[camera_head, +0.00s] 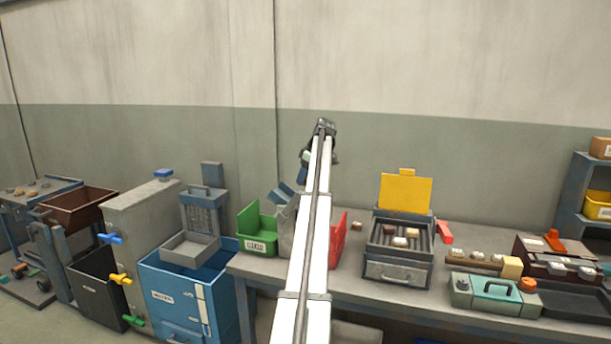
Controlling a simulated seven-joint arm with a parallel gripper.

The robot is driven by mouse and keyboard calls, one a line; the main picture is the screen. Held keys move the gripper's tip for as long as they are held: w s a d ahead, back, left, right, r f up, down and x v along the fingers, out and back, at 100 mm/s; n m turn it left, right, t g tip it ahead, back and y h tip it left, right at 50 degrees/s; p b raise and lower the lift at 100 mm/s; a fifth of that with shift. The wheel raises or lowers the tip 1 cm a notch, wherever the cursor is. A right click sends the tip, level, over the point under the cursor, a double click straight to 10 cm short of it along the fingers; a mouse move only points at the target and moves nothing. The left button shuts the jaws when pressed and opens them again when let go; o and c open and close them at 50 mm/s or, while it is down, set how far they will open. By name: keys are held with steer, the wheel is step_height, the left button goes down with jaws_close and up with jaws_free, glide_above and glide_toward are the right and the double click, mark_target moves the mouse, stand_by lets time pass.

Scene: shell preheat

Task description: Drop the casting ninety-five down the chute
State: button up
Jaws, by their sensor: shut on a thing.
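My arm rises through the middle of the view, with dark wrist parts at its far end. My gripper's fingertips are hidden behind the arm, so I cannot see what they hold. No casting marked ninety-five can be made out. Several small brown and pale pieces (400,238) lie on the slatted grill of a grey heater box (397,270) with a raised yellow plate (405,192). A grey body with a tilted blue flap (281,194) stands partly behind my arm, between the green and red bins. I cannot tell whether it is the chute.
A green bin (258,229) and a red bin (337,238) flank my arm on the grey bench (470,308). A small brown block (357,225) lies left of the heater. A teal-topped case (494,292) stands to the right. A blue bin (175,297) stands left of the bench.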

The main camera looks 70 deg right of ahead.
steer(key=shift+f, duration=0.2)
steer(key=shift+f, duration=4.35)
steer(key=o, duration=1.2)
steer(key=shift+c, duration=0.2)
steer(key=shift+r, duration=0.1)
steer(key=v, duration=1.3)
steer(key=shift+r, duration=0.3)
